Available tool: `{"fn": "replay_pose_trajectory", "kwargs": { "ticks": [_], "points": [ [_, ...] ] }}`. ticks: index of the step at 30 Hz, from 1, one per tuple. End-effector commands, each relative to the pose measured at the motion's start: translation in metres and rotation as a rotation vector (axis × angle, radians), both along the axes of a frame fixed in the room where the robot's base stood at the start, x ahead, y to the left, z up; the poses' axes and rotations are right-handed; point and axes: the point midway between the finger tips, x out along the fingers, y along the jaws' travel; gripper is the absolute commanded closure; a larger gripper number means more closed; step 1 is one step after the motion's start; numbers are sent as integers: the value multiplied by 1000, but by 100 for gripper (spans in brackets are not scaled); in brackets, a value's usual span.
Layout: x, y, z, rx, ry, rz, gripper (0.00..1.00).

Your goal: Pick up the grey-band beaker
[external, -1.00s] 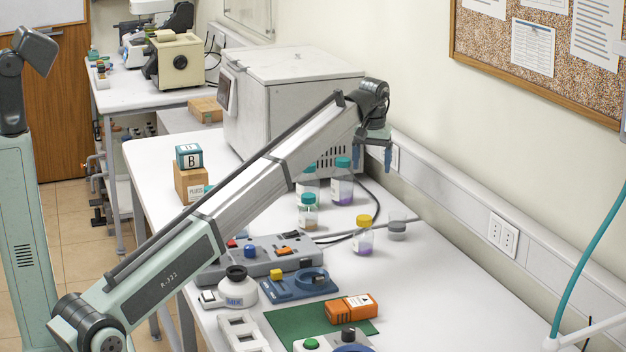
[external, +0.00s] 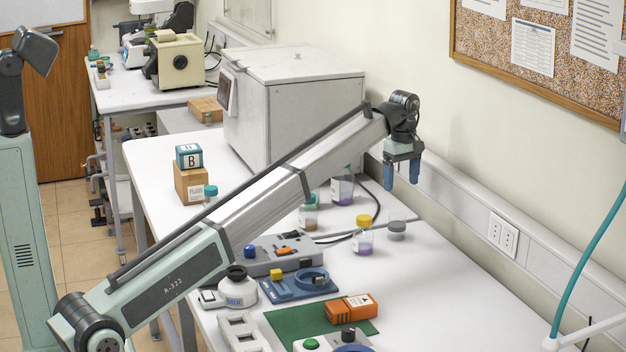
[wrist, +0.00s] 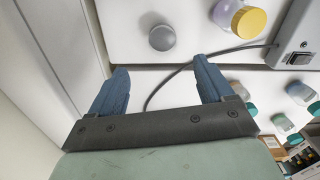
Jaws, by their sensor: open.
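A small round container with a grey top (external: 397,229) stands upright on the white bench near the wall; it is the best fit for the grey-band beaker. In the wrist view the grey top (wrist: 162,38) shows as a round disc from above, ahead of the gap between the fingers. My gripper (external: 401,183) has two blue fingers, apart and empty, above the bench and above the container in the external view. The wrist view also shows my open gripper (wrist: 160,68) with nothing between its fingers.
A yellow-capped bottle (external: 364,236) stands close left of the grey container. Teal-capped bottles (external: 309,215) stand farther left, partly behind my arm. A grey device (external: 285,262) and a cable lie nearby. The wall with its trunking (external: 455,203) is close on the right.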

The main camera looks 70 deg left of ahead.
Motion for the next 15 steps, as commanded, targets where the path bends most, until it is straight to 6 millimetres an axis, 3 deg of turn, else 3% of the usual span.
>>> {"fn": "replay_pose_trajectory", "kwargs": {
  "ticks": [8,15],
  "points": [
    [-1,0,-16,0,0,31,20],
    [-2,0,-55,0,1,30,20]
  ]
}}
